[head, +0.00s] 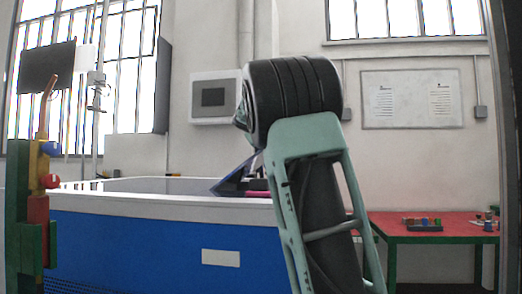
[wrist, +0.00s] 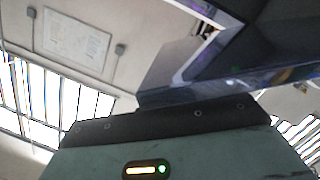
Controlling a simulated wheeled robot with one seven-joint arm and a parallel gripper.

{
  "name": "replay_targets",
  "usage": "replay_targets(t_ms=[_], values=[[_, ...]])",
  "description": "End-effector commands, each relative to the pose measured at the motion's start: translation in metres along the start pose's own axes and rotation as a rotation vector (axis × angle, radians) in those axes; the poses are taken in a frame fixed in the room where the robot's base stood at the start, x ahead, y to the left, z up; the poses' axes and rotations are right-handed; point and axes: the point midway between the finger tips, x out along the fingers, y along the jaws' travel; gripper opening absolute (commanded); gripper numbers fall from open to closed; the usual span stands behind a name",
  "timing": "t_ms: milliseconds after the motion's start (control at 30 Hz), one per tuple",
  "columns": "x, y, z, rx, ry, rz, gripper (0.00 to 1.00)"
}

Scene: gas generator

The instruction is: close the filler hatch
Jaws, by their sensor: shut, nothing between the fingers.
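The generator (head: 150,240) is a blue box with a pale top rim. A dark blue tilted panel (head: 234,178), which looks like the raised filler hatch, stands at its top behind my arm. Its right part is hidden, and a pink part shows beside its foot. In the wrist view a shiny dark blue panel (wrist: 215,92), probably the same hatch, fills the upper right close to the camera. The body of my gripper (wrist: 190,122) runs along the bottom there, just below the panel. My gripper is shut and empty; its fingertips are not clear, and I cannot tell whether they touch the panel.
A red-topped table (head: 395,233) with green legs and small coloured items stands at the right. A green post (head: 30,215) with red, blue and yellow parts stands at the left front. A whiteboard (head: 411,98) and a grey wall box (head: 214,97) hang behind.

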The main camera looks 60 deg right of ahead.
Motion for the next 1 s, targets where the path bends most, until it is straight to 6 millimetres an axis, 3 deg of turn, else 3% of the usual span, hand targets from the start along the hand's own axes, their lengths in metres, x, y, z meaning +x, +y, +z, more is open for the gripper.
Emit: replay_targets(t_ms=[33,100,500,1000], values=[[0.005,-0.005,0.019,0.032,-0.001,-0.006,0.0],[0.008,-0.004,0.03,0.077,-0.001,-0.016,0.0],[0.021,-0.009,0.081,0.291,-0.001,-0.071,0.0],[0.025,-0.013,0.099,0.392,0.0,-0.098,0.0]])
